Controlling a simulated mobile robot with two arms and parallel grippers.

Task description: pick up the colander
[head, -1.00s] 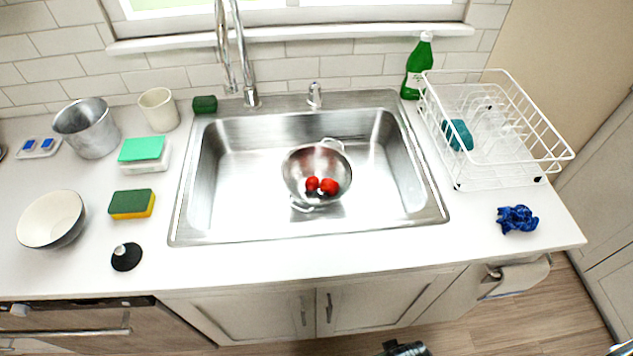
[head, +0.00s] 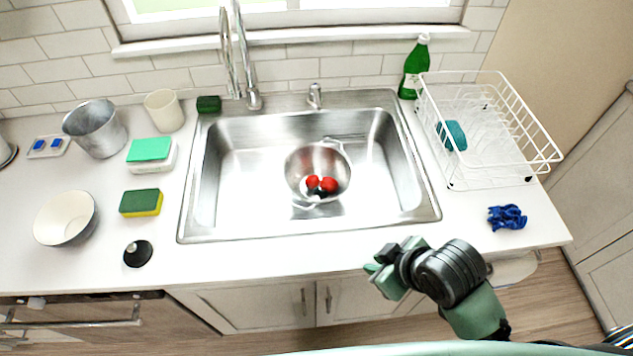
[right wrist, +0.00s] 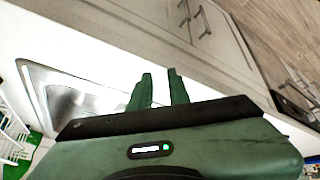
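The metal colander (head: 318,161) sits in the sink (head: 384,221) in the head view, with two wire handles, one at its back and one at its front. Red round items (head: 327,184) and something dark lie inside it. My right gripper (head: 374,273) is in front of the counter's front edge, right of the colander and well apart from it. In the right wrist view its two green fingers (right wrist: 160,88) stand apart with nothing between them. The colander does not show clearly in the right wrist view. My left gripper is not in view.
A tall faucet (head: 252,100) stands behind the sink. A white dish rack (head: 500,187) and a blue cloth (head: 507,217) are on the right. A sponge (head: 141,203), a bowl (head: 66,218) and a metal pot (head: 96,128) are on the left.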

